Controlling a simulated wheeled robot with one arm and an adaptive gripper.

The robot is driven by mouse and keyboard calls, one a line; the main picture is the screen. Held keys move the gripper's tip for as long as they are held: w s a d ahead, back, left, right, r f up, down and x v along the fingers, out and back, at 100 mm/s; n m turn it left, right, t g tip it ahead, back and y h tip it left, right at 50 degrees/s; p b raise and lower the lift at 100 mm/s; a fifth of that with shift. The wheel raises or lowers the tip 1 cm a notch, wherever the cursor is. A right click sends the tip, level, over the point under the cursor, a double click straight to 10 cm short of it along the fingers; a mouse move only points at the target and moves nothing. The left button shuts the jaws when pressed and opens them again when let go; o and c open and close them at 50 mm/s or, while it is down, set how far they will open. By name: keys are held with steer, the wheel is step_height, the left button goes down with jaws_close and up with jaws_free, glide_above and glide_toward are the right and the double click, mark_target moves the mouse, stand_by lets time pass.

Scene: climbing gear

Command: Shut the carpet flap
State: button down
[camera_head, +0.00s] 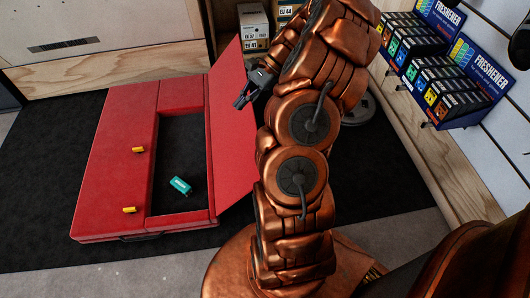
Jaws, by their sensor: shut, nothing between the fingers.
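A red padded mat (119,160) lies on the dark floor, with a dark rectangular opening in its right part. The red carpet flap (230,125) stands raised along the opening's right side, tilted up and to the right. A teal item (180,186) lies inside the opening. My gripper (240,102) is shut and empty, close to the flap's upper right edge. I cannot tell whether it touches the flap. My copper arm hides part of the flap's right side and the floor behind it.
Two small yellow pieces (129,210) sit on the mat's left part. Shoe boxes (255,25) stand behind the mat. A grey round disc (358,108) lies behind my arm. Dark floor left of the mat is clear.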

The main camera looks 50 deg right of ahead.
steer(key=s+d+f+m+t+b, duration=0.2)
steer(key=s+d+f+m+b, duration=0.25)
steer(key=d+f, duration=0.5)
steer(key=s+d+f+m+t+b, duration=0.2)
steer(key=s+d+f+m+b, duration=0.4)
steer(key=f, duration=0.6)
steer(key=w+a+f+n+b, duration=0.2)
steer(key=w+a+f+b, duration=0.1)
steer(key=w+a, duration=0.4)
steer(key=shift+w+a+f+h+b, duration=0.3)
steer(key=shift+w+a+h+b, duration=0.1)
steer(key=shift+w+b, duration=0.15)
steer(key=shift+r, duration=0.15)
